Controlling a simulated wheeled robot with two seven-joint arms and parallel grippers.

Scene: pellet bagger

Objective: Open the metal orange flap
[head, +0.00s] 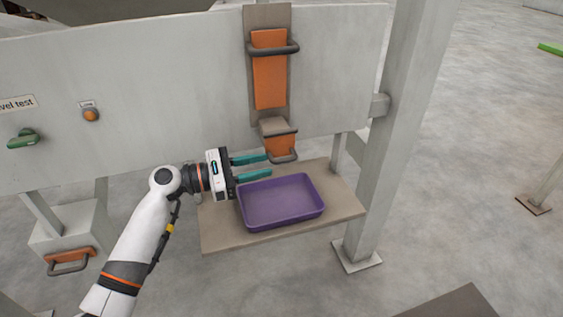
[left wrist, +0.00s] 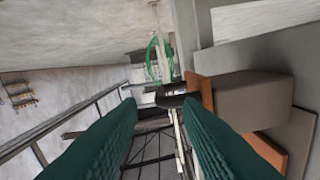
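An orange metal flap (head: 280,148) with a grey bar handle (head: 284,158) hangs at the lower mouth of a grey chute on the machine's wall. A longer orange panel (head: 269,85) with its own dark handle (head: 274,48) is above it. My left gripper (head: 269,165) is open, its teal fingers pointing right, just left of the lower flap's handle. In the left wrist view, an orange edge (left wrist: 202,92) and a dark handle-like part (left wrist: 172,101) show beyond the fingertips, towards the right finger. I cannot tell if they touch. My right gripper is out of view.
A purple tray (head: 281,203) sits on a brown shelf (head: 345,205) right below the chute and my left gripper. A grey post (head: 400,110) stands to the right. An orange button (head: 91,115) and a green knob (head: 24,138) are on the wall at left.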

